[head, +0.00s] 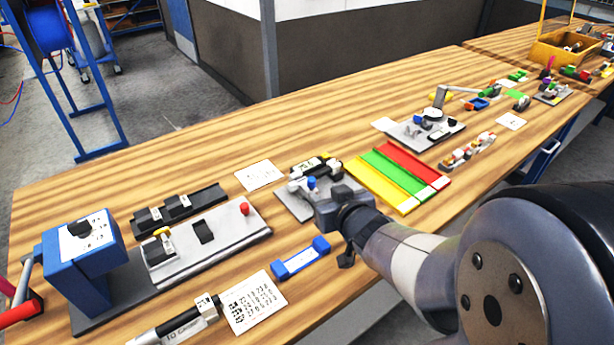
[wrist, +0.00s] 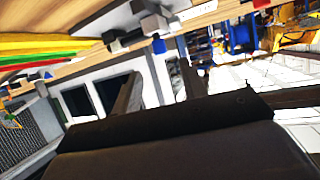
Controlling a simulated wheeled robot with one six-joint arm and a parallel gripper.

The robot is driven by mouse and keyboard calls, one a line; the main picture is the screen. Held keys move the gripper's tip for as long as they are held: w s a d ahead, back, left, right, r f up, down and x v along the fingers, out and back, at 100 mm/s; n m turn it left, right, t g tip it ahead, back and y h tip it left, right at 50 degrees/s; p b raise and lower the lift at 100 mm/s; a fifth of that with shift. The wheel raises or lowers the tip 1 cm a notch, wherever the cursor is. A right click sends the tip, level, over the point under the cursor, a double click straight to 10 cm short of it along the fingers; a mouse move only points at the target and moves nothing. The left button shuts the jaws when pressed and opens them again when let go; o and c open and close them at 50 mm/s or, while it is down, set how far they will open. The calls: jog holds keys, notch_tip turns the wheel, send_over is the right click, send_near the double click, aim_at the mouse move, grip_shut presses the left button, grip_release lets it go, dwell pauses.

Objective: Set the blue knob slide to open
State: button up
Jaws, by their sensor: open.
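A small blue knob (head: 312,183) stands on a grey base plate (head: 291,204) in the middle of the bench, in the head view. The slide's travel and marks are partly hidden by my gripper (head: 335,207), so its setting cannot be told. My gripper is just to the right of the knob in that view, and I cannot tell whether they touch. In the wrist view my gripper (wrist: 158,90) shows two dark fingers spread apart with nothing seen between them. A small blue piece (wrist: 159,46) shows there near the bench edge; I cannot tell whether it is the knob.
A grey fixture with a red knob (head: 244,208) and a blue box (head: 80,245) stand left. A blue bar (head: 300,258) lies in front. Yellow, green and red trays (head: 405,165) lie right of the gripper. Another fixture (head: 425,132) stands beyond. Bare wood shows along the back.

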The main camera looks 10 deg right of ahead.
aim_at(313, 183)
jog(key=b+x, duration=0.2)
jog(key=x, duration=0.8)
jog(key=shift+s, duration=0.1)
grip_shut()
dwell(0.4)
